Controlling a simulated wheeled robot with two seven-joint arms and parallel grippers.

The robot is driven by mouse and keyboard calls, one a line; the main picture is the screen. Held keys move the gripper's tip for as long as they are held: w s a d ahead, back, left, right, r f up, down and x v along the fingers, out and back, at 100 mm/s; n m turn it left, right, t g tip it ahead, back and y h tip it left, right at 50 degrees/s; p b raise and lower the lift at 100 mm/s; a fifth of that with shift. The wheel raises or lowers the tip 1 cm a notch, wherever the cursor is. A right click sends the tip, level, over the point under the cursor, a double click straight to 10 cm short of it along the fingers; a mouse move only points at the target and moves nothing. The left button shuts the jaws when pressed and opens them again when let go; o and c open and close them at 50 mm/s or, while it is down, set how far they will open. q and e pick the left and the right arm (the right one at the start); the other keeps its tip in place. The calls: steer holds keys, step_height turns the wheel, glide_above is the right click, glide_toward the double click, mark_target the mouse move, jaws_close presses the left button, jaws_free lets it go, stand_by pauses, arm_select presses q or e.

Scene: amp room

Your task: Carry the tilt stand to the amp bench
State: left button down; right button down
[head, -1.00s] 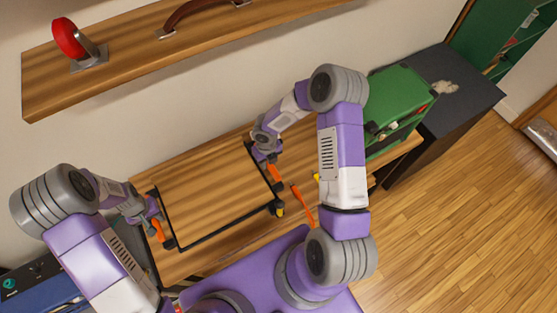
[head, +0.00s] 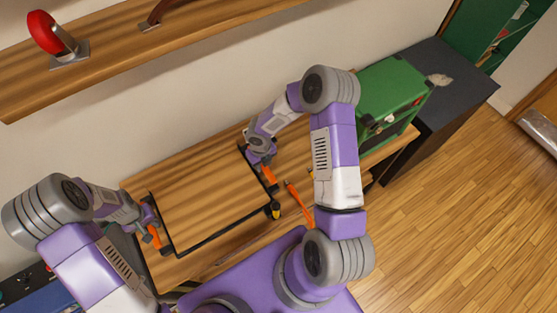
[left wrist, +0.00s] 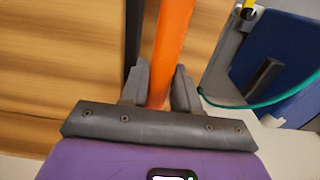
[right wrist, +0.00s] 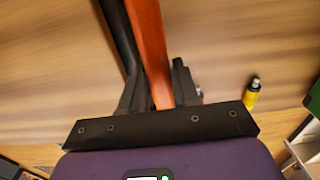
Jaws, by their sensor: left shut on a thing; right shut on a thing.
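The tilt stand (head: 205,195) is a flat wood-grain board with black edge bars and orange grips at its two ends. It lies level, over or on the wooden amp bench (head: 140,183); I cannot tell whether it touches. My left gripper (head: 153,235) is shut on the left orange grip, which fills its jaws in the left wrist view (left wrist: 162,80). My right gripper (head: 266,172) is shut on the right orange grip, also between the jaws in the right wrist view (right wrist: 157,85). The stand hides much of the bench top.
A green box-shaped unit (head: 393,90) stands at the bench's right end, beside a dark cabinet (head: 445,95). An orange tool (head: 298,200) and a small yellow bottle (right wrist: 252,93) are right of the stand. A wall shelf (head: 110,45) holds a red wheel (head: 44,32). Blue equipment (head: 28,288) is lower left.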

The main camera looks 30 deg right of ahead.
arm_select(q)
steer(key=shift+f+b, duration=0.6)
steer(key=shift+f, duration=0.1)
arm_select(e)
steer(key=shift+f, duration=0.7)
arm_select(q)
steer(key=c, duration=1.3)
jaws_free()
steer(key=shift+f, duration=0.1)
arm_select(e)
steer(key=c, duration=1.3)
jaws_free()
steer(key=shift+f, duration=0.1)
arm_select(q)
steer(key=o, duration=0.5)
arm_select(e)
steer(key=o, duration=0.5)
arm_select(q)
step_height(320, 180, up, 12)
steer(key=shift+r, duration=0.1)
arm_select(e)
step_height(320, 180, up, 12)
steer(key=shift+r, duration=0.1)
